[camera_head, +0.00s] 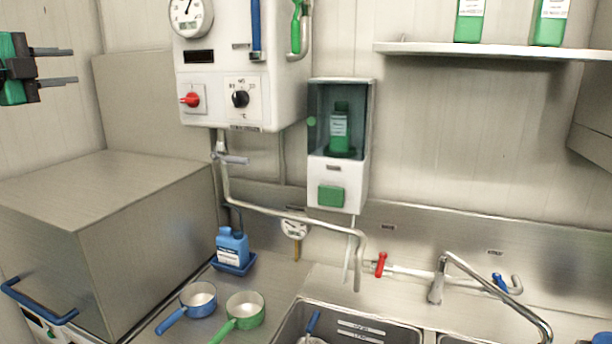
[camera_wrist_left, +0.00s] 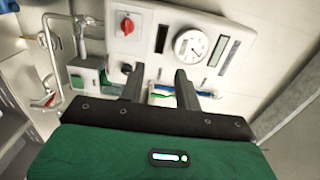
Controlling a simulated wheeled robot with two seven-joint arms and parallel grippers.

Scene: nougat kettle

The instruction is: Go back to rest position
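My left gripper (camera_head: 58,67) is at the upper left of the head view, raised in front of the wall and above the big steel box. Its two fingers are apart with nothing between them. In the left wrist view the open fingers (camera_wrist_left: 160,88) point toward the white control panel (camera_head: 222,100), with a clear gap between them and the panel. The panel carries a gauge, a red knob and a black knob. My right gripper shows in neither view.
A steel box (camera_head: 110,190) with a blue handle stands at left. A blue pan (camera_head: 198,300), a green pan (camera_head: 245,310) and a blue bottle (camera_head: 232,245) stand on the counter. A dispenser (camera_head: 338,150), shelf (camera_head: 490,50), tap (camera_head: 438,280) and sink (camera_head: 290,325) are further right.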

